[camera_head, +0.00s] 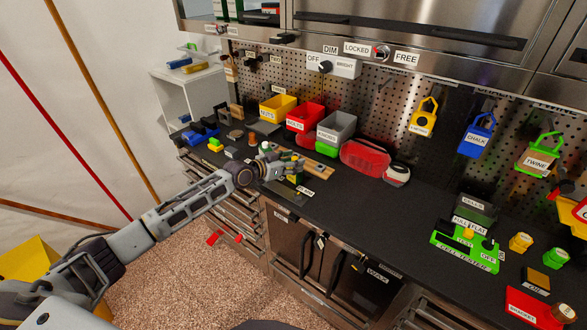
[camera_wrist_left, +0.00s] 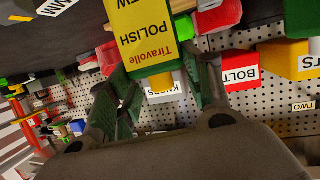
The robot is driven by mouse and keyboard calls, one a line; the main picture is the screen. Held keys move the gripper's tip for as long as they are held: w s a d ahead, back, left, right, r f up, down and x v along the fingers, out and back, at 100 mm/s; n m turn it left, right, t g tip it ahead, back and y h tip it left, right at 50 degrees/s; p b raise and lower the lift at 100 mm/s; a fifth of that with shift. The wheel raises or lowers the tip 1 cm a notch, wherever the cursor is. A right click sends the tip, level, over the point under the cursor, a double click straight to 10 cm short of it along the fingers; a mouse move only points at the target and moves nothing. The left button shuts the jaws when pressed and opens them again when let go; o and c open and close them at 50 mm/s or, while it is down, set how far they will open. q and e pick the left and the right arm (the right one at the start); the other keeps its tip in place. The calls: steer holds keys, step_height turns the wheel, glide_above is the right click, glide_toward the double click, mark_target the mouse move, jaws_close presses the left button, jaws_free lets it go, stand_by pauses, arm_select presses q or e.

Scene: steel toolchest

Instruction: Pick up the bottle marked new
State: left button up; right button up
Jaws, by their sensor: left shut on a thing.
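The bottle marked new (camera_wrist_left: 148,35) shows in the left wrist view as a yellow label reading Tiravolle POLISH, upside down, with the end of a further word at the picture's top edge. The green finger pads of my left gripper (camera_wrist_left: 160,66) stand on either side of it, and the gripper is shut on it. In the head view my left gripper (camera_head: 282,168) is over the dark worktop, left of the middle; the bottle is small there and mostly hidden by the fingers. I cannot tell whether its base touches the worktop. My right gripper is not in view.
Yellow (camera_head: 278,108), red (camera_head: 305,117) and grey (camera_head: 337,128) bins stand behind the gripper. A red case (camera_head: 365,157) lies to its right. The dark worktop (camera_head: 400,205) is clear between there and the green cell tester (camera_head: 463,252).

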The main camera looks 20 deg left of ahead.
arm_select(q)
steer(key=shift+r, duration=0.1)
steer(key=shift+r+b, duration=0.55)
steer(key=shift+r, duration=4.4)
